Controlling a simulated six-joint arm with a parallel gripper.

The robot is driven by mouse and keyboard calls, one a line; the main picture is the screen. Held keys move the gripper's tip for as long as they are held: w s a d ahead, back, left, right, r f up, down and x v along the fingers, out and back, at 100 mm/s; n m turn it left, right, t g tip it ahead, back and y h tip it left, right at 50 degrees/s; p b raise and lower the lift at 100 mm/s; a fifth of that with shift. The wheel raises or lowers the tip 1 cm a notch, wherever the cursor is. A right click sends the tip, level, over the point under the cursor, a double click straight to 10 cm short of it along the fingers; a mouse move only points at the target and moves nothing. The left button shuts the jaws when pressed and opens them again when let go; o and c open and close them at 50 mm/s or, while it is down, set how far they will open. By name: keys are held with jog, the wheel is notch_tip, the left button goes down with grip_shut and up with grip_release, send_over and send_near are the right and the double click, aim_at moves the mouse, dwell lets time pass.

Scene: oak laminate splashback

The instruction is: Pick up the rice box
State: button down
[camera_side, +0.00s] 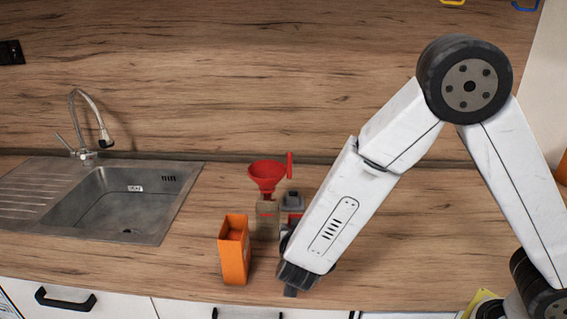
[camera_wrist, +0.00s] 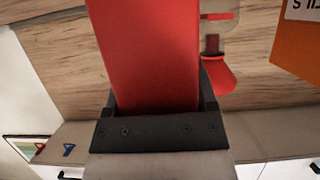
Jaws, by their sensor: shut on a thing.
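My gripper (camera_wrist: 157,95) is shut on a red box (camera_wrist: 145,50), with its dark fingers along the two sides in the wrist view. No label shows on the visible face, so I cannot tell by print whether it is the rice box. In the side view my gripper (camera_side: 296,278) points down low over the front of the counter and hides most or all of what it holds. An orange open-topped box (camera_side: 234,260) stands upright to its left, apart from it. In the wrist view that orange box (camera_wrist: 297,50) shows at the upper right with part of a white label.
A red funnel (camera_side: 267,174) sits on a bottle (camera_side: 267,222) behind the orange box. A grey-topped item (camera_side: 292,200) stands beside the bottle, partly behind my arm. A steel sink (camera_side: 120,205) with a tap (camera_side: 90,120) is at the left. Counter between sink and boxes is clear.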

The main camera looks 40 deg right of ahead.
jog(key=shift+r, duration=0.2)
jog(key=shift+r, duration=4.85)
